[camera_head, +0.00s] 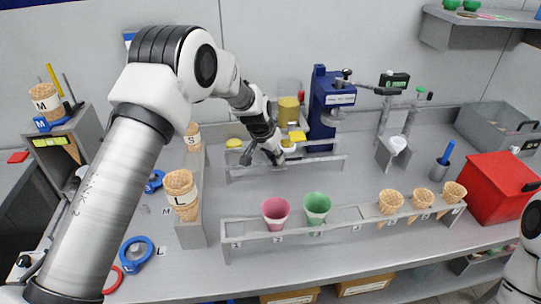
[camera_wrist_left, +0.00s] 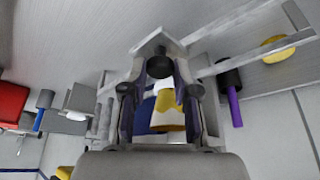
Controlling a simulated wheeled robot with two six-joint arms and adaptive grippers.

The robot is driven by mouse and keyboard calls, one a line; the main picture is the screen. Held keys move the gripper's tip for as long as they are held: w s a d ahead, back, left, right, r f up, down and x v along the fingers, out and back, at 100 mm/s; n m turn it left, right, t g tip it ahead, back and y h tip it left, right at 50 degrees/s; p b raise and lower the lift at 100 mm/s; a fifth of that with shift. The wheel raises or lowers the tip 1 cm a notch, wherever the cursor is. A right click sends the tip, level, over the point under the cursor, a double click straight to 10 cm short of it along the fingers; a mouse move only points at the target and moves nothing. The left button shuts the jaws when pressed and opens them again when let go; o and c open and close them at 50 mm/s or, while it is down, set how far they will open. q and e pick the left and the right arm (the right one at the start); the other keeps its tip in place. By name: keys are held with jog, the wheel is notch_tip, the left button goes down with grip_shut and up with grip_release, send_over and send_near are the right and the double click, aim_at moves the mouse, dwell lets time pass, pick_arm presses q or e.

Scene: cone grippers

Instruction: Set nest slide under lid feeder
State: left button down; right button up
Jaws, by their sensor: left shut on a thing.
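The nest slide's rail (camera_head: 245,171) runs along the back of the bench, below the lid feeder. The lid feeder (camera_head: 289,110) is a clear tube with a yellow stack inside, beside the blue press. My left gripper (camera_head: 277,158) is low at the rail, in front of the feeder. In the left wrist view its fingers (camera_wrist_left: 160,72) are shut around a black knob (camera_wrist_left: 160,65), which appears to be the slide's handle. The yellow feeder stack (camera_wrist_left: 168,112) shows between the fingers. The nest itself is largely hidden by the gripper. My right gripper is out of view.
The blue press (camera_head: 325,110) stands just right of the feeder. A front rack (camera_head: 345,228) holds a pink cup, a green cup and several cones. A yellow disc (camera_head: 233,143) lies left of my gripper. A red box (camera_head: 500,187) is at far right.

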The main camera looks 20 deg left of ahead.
pick_arm(q)
jog(key=c, duration=1.1)
grip_release()
jog(key=shift+s+f, duration=0.15)
jog(key=shift+f, duration=0.15)
jog(key=shift+o, duration=1.2)
jog(key=shift+w, duration=0.3)
jog(key=v, duration=1.2)
